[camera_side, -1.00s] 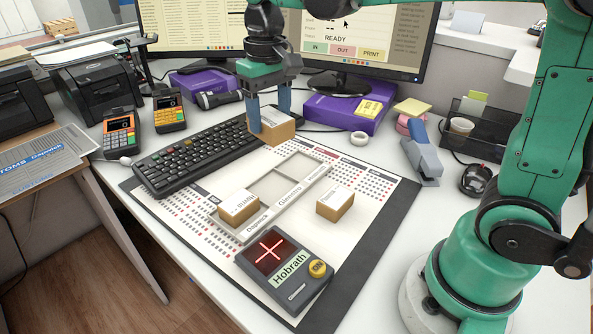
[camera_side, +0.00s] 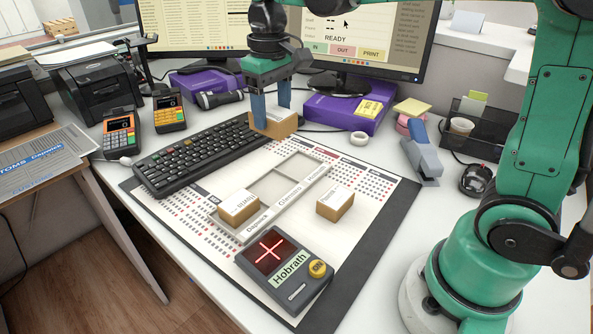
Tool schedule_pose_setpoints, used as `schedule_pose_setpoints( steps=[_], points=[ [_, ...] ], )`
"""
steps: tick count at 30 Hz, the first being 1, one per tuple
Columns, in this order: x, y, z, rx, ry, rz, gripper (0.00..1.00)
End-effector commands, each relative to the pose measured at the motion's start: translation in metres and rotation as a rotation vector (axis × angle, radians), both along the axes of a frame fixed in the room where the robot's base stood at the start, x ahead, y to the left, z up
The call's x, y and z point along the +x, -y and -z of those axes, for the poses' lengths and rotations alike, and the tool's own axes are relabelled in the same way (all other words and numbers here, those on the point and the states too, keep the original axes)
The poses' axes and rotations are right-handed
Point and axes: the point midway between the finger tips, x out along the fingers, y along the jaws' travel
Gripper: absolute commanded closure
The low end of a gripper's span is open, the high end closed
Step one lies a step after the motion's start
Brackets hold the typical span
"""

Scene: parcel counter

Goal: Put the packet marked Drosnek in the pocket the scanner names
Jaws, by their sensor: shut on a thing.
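My gripper (camera_side: 271,115) is shut on a small brown packet (camera_side: 277,129) with a white top, held beyond the far end of the pocket tray, near the keyboard. The held packet's marking is too small to read. The pocket tray (camera_side: 283,211) has three pockets with name labels along its near right edge. A third packet (camera_side: 336,206) lies on the mat right of the tray.
A black keyboard (camera_side: 205,148) lies left of the tray. A tape roll (camera_side: 360,138), a grey-blue stapler (camera_side: 422,158) and a purple box (camera_side: 345,112) stand behind and to the right. The tray's middle and far pockets look empty.

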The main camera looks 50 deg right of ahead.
Motion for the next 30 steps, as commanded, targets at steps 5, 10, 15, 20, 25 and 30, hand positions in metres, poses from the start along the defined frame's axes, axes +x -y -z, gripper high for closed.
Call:
schedule_pose_setpoints(
  steps=[5, 10, 15, 20, 25, 30],
  points=[
    [0.009, 0.016, -0.008, 0.0, 0.0, -0.22, 0.99],
    [0.021, 0.042, -0.019, 0.0, 0.0, -0.597, 0.99],
    [0.029, 0.07, -0.03, 0.0, 0.0, -0.987, 0.99],
    [0.034, 0.091, -0.037, 0.0, -0.001, -1.292, 0.99],
    [0.035, 0.105, -0.041, 0.0, -0.001, -1.489, 0.99],
    [0.036, 0.109, -0.033, 0.0, -0.001, -1.557, 0.99]
  ],
)
